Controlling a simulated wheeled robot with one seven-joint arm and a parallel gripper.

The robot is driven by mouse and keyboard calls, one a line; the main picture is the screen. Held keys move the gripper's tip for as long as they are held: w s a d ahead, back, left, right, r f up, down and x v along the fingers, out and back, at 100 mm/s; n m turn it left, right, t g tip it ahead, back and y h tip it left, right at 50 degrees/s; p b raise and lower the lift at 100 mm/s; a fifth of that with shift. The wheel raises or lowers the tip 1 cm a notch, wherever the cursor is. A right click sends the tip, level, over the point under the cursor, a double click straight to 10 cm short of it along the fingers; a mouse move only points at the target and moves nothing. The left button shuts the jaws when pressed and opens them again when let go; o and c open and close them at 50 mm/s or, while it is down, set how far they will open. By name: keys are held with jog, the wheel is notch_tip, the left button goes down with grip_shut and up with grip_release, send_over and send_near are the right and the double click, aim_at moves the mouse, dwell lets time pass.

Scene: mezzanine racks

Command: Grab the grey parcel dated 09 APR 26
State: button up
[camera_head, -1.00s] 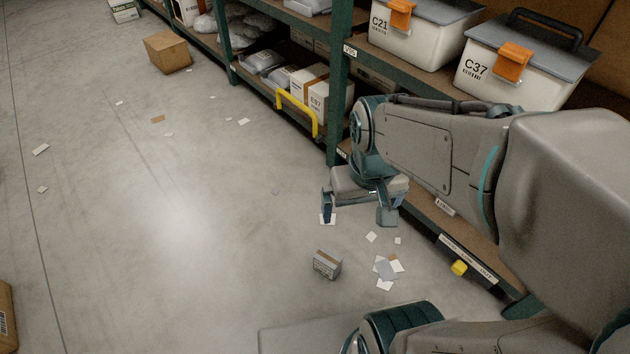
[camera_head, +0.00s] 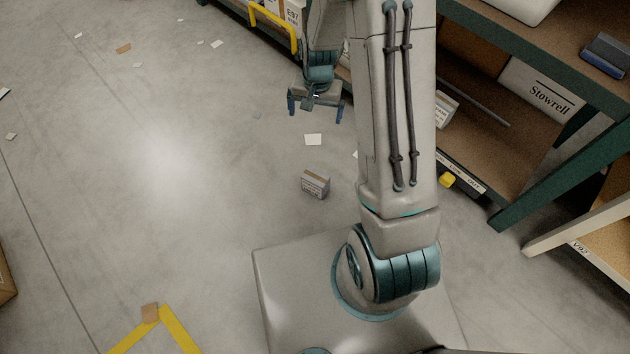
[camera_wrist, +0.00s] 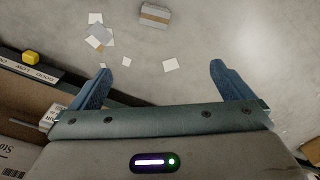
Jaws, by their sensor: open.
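A small grey parcel with a brown tape band (camera_head: 315,184) lies on the concrete floor in the head view, in front of my base. Its date is too small to read. The same parcel shows at the top of the wrist view (camera_wrist: 155,15), beyond my fingertips. My gripper (camera_head: 315,112) is open and empty, above the floor and up-picture from the parcel, apart from it.
Paper scraps (camera_head: 313,139) lie on the floor near the parcel. A shelf rack (camera_head: 510,205) stands on the right, with a small yellow block (camera_head: 447,180) at its lower edge. Yellow floor tape (camera_head: 178,330) marks the lower left. The floor left of the parcel is mostly clear.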

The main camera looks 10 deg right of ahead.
jog(key=m+b, duration=0.2)
send_over(317, 176)
jog(key=w, duration=0.1)
notch_tip(317, 176, down, 16)
jog(key=f+b, duration=0.1)
jog(key=f, duration=0.5)
jog(key=f+m+b, duration=0.1)
jog(key=f, duration=0.6)
jog(key=s+f+m+b, duration=0.1)
jog(key=f+b, duration=0.1)
jog(key=f, duration=0.5)
jog(key=shift+f, duration=0.25)
jog(key=shift+s+a+f+b, duration=0.15)
jog(key=shift+f+b, duration=0.8)
jog(key=shift+f, duration=0.55)
jog(key=shift+w+a+f+b, duration=0.1)
jog(key=shift+f+b, duration=0.85)
jog(key=shift+f, duration=0.5)
jog(key=shift+c, duration=0.3)
jog(key=c, duration=0.9)
